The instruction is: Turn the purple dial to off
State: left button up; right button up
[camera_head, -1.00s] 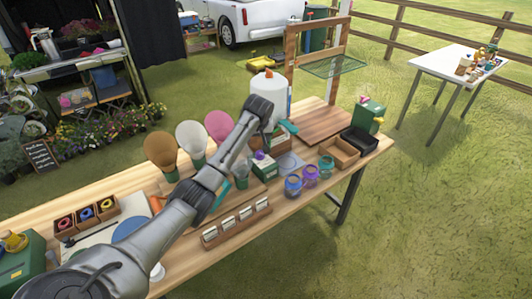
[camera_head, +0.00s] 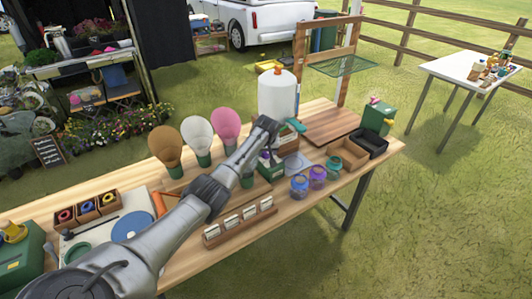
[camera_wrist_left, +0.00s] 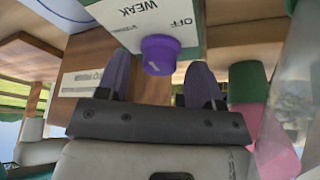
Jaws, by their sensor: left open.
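The purple dial (camera_wrist_left: 160,54) sits on a white panel (camera_wrist_left: 140,22) in the left wrist view. The panel carries the words WEAK and OFF, shown upside down. My left gripper (camera_wrist_left: 159,68) is open, with one purple finger on each side of the dial and gaps between fingers and dial. I cannot tell how far the fingertips reach along it. In the head view my left gripper (camera_head: 268,138) is over the green box (camera_head: 271,170) on the table, and the arm partly hides the box. The dial's pointing direction is unclear. My right gripper is not in view.
A white canister (camera_head: 277,97) stands just behind the gripper. Brown, white and pink bulb-shaped things (camera_head: 197,134) stand to the left. Several glass jars (camera_head: 317,176) and a wooden card rack (camera_head: 240,222) are in front. Wooden and black trays (camera_head: 348,155) are to the right.

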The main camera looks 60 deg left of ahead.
pick_arm(q)
jog(key=shift+f, duration=0.15)
jog(key=shift+c, duration=0.2)
jog(key=c, duration=0.9)
jog(key=shift+p, duration=0.45)
jog(key=m+p, duration=0.1)
jog(key=m+t+p, duration=0.1)
jog(key=m+p, duration=0.1)
jog(key=shift+s+a+r+h, duration=0.1)
jog(key=shift+r+h, duration=0.1)
jog(key=shift+h, duration=0.2)
jog(key=shift+f+m+p, duration=0.1)
jog(key=shift+m+p, duration=0.55)
jog(key=shift+m, duration=0.35)
jog(key=m, duration=0.1)
jog(key=m+h, duration=0.1)
jog(key=shift+a+f+m+t, duration=0.2)
jog(key=shift+m+t, duration=0.1)
jog(key=shift+t, duration=0.1)
jog(key=shift+m+h+b, duration=0.6)
jog(key=shift+m, duration=0.5)
jog(key=shift+m+h+b, duration=0.4)
jog(key=shift+m+b, duration=0.3)
jog(key=shift+m, duration=0.3)
